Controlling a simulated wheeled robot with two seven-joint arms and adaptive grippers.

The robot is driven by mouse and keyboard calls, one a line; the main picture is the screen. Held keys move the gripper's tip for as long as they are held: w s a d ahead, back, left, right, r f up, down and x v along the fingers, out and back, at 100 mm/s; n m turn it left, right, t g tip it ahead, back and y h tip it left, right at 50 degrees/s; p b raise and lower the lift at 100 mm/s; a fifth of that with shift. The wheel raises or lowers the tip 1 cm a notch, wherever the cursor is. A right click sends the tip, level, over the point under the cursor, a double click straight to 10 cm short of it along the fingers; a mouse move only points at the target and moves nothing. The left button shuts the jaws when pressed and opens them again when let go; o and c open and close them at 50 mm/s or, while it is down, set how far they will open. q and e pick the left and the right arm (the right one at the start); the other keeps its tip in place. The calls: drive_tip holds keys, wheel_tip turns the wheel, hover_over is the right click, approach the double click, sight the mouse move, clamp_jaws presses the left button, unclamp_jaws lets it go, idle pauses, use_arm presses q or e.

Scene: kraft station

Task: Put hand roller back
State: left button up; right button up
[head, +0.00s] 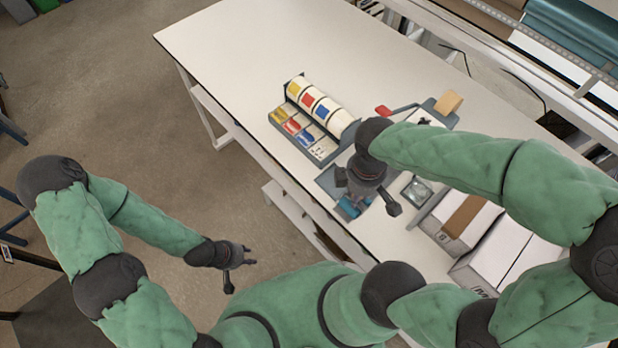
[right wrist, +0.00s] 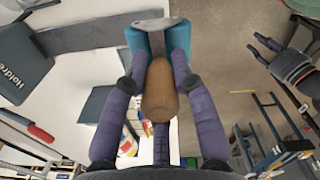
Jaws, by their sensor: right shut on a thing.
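My left gripper (head: 238,268) is open and empty, over the floor left of the table.
A rack of coloured label rolls (head: 320,105) with a compartment tray (head: 322,149) stands left of my right gripper. A glass-topped dish (head: 417,190) and long boxes (head: 500,240) lie to the right. The white table (head: 250,50) is clear at the far left.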

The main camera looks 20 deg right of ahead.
drive_tip(key=shift+w+f, duration=0.15)
drive_tip(key=shift+w, duration=0.05)
drive_tip(key=w+f, duration=0.3)
drive_tip(key=w, duration=0.1)
drive_tip(key=w+d+f, duration=0.1)
drive_tip(key=w+f, duration=0.2)
drive_tip(key=w, duration=0.2)
drive_tip(key=w+f+b, duration=0.1)
drive_tip(key=w+f, duration=0.2)
drive_tip(key=w, duration=0.1)
drive_tip(key=shift+w+d+f, duration=0.2)
drive_tip(key=shift+f, duration=1.7)
